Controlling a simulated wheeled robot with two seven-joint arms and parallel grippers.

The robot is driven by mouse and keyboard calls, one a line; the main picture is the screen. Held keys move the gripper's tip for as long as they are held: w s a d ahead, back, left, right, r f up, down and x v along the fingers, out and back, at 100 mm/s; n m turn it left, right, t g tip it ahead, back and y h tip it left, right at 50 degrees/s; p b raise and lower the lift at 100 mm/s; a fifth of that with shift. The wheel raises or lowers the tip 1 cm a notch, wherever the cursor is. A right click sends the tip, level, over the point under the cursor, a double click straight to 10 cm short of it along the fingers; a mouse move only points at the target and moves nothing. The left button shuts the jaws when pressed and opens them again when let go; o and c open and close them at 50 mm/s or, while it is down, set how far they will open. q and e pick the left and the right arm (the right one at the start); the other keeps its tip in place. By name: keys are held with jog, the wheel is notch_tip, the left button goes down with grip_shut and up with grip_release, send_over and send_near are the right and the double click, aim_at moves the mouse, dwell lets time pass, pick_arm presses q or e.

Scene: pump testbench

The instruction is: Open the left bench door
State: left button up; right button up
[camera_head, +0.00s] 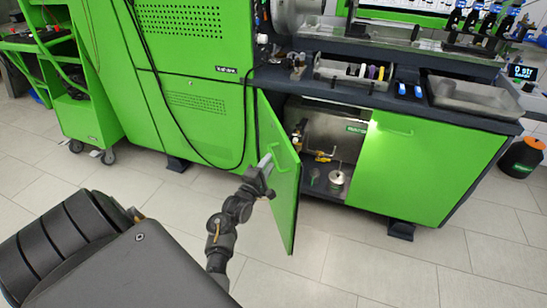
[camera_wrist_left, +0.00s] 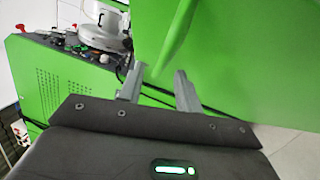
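The left bench door (camera_head: 280,205) is a green panel swung outward, standing well open at the left side of the bench cabinet. My left gripper (camera_head: 267,161) is at the door's outer face, by its green handle (camera_head: 283,150). In the left wrist view, the two grey fingers of the left gripper (camera_wrist_left: 160,72) are spread apart. The lower end of the green handle (camera_wrist_left: 176,40) reaches down between the fingertips; I cannot tell whether it touches either one. The door (camera_wrist_left: 245,65) fills the right of that view. My right gripper is not in view.
The open cabinet (camera_head: 325,150) holds brass pipe fittings and a metal plate. The closed right door (camera_head: 425,170) is beside it. A tall green cabinet (camera_head: 205,100) stands left, with a black cable hanging down. The tiled floor (camera_head: 350,265) in front is clear.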

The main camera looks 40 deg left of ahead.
aim_at(274, 156)
pick_arm(q)
jog(key=shift+x, duration=2.2)
grip_shut()
